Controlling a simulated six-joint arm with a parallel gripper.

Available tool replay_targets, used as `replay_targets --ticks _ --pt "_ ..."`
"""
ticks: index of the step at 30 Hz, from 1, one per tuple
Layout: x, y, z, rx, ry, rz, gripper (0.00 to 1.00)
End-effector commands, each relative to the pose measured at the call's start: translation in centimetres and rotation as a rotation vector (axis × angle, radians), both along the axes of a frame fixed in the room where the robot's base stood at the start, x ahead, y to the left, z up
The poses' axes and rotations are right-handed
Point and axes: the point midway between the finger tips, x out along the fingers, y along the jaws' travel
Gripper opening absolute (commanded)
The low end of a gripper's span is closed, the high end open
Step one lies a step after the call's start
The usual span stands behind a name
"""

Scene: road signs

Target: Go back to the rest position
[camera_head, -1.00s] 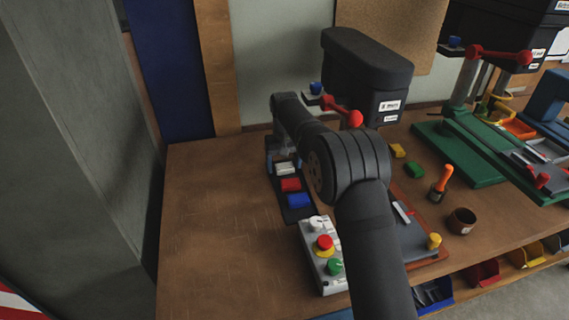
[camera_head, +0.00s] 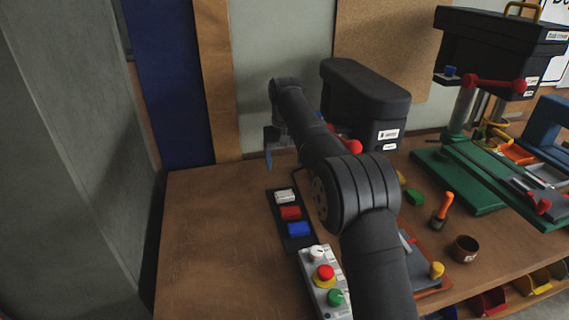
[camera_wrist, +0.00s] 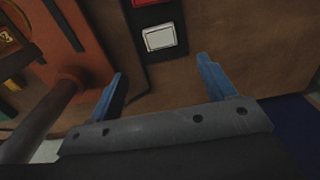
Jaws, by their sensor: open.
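My gripper (camera_wrist: 158,92) is open and empty in the wrist view, its two blue fingers wide apart. In the head view my gripper (camera_head: 268,155) hangs above the far side of the wooden bench, partly hidden by my arm. A black button panel lies on the bench below it, with a white button (camera_head: 285,196), a red button (camera_head: 291,213) and a blue button (camera_head: 299,229). The white button also shows in the wrist view (camera_wrist: 159,37), ahead of the fingers and apart from them.
A grey control box (camera_head: 318,268) with a red knob stands in front of the panel. A black case (camera_head: 368,92) stands behind my arm. A green-based machine (camera_head: 458,178), an orange-handled tool (camera_head: 443,207) and a brown cup (camera_head: 465,249) are at right. The bench's left (camera_head: 210,240) is clear.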

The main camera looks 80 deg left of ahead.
Motion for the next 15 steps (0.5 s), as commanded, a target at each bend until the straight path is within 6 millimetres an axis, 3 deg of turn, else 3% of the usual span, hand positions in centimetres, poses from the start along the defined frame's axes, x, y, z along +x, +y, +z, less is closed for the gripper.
replay_targets --ticks 8,15 --pt "0.0 0.0 -0.5 0.0 0.0 0.0 0.76" --pt "0.0 -0.1 -4.1 -0.003 0.0 0.0 0.76"
